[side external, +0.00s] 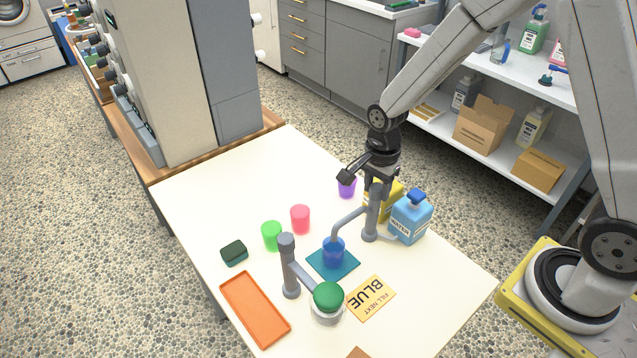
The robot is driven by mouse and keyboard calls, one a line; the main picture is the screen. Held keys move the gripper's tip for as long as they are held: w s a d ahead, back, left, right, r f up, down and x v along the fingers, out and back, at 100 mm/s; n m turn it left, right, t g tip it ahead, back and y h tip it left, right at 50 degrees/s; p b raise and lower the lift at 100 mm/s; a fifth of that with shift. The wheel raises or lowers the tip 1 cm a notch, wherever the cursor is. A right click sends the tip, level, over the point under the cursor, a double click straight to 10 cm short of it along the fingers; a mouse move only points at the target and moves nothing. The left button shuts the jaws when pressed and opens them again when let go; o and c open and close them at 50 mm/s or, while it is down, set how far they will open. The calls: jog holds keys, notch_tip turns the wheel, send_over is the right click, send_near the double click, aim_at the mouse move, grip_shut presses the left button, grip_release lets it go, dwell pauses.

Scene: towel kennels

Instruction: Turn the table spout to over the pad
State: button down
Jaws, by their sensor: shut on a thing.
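The table spout (371,222) is a grey upright post with a curved pipe reaching left. The pipe's outlet is above a blue cup (333,250), which stands on the teal pad (350,266). My gripper (376,188) points down at the top of the spout's post and is shut on it. The fingertips and the top of the post overlap, so the exact contact is hard to see.
Red (300,219) and green (271,236) cups, an orange tray (254,310), a second grey post (289,268) and a card (371,298) lie around.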

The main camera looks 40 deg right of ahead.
dwell(0.3)
jog(key=shift+c, duration=1.2)
grip_release()
jog(key=shift+r, duration=0.2)
jog(key=shift+w+r, duration=0.1)
jog(key=shift+r, duration=3.65)
jog(key=s+d+n+t, duration=0.1)
jog(key=s+n+t, duration=0.1)
jog(key=s+n, duration=0.7)
jog(key=f+n, duration=0.1)
jog(key=n, duration=0.6)
jog(key=shift+s+d+t, duration=0.2)
jog(key=shift+s+t, duration=0.1)
jog(key=shift+t, duration=0.1)
